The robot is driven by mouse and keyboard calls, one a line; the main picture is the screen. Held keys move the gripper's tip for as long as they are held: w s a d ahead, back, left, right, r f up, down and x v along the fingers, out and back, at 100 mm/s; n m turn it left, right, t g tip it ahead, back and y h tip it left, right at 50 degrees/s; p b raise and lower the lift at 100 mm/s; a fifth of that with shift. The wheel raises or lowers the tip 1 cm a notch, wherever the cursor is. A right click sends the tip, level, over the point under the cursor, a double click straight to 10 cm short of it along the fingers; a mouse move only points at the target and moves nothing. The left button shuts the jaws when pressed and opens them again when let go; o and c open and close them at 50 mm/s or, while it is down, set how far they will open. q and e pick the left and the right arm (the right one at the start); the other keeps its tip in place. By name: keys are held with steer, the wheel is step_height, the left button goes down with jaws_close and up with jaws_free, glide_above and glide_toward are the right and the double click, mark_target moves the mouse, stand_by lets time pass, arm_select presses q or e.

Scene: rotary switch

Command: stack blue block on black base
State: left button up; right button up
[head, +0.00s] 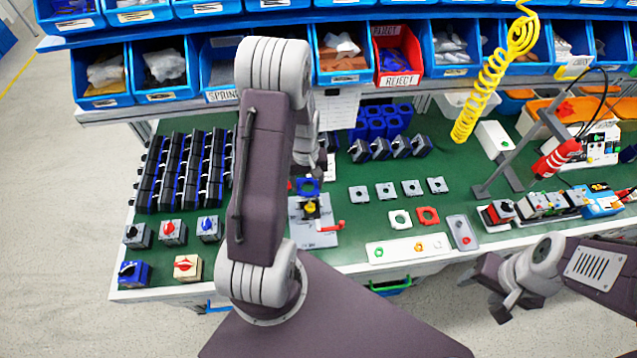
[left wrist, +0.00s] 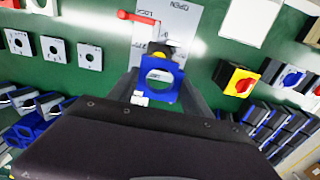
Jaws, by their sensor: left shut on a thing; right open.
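The blue block (head: 308,187), a square piece with a round hole, also shows in the left wrist view (left wrist: 157,92). My left gripper (left wrist: 158,84) is shut on it, one dark finger on each side. The block is over or beside the fixture plate (head: 326,238), close to a black base with a yellow part (head: 311,211). In the left wrist view the yellow part (left wrist: 159,54) shows just beyond the block; the gap between them is hard to judge. In the head view my left arm hides much of that gripper. My right gripper (head: 508,304) is open, off the table's front edge.
A red lever (head: 332,227) sticks out beside the black base. Grey square plates (head: 386,190) lie to the right. Switches with coloured knobs (head: 173,232) and rows of black-and-blue housings (head: 183,172) stand to the left. Blue bins (head: 165,68) line the back.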

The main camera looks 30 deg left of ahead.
mark_target(310, 200)
arm_select(q)
steer(key=shift+w+d, duration=0.15)
steer(key=shift+d, duration=0.1)
steer(key=shift+a+f+b, duration=0.1)
steer(key=shift+f+b, duration=0.35)
steer(key=shift+f, duration=0.25)
step_height(310, 200, down, 3)
steer(key=shift+f+b, duration=0.15)
steer(key=shift+b, duration=1.05)
steer(key=shift+f, duration=0.1)
steer(key=shift+f, duration=0.25)
steer(key=shift+f+b, duration=1.35)
steer(key=shift+f, duration=0.25)
steer(key=o, duration=1.4)
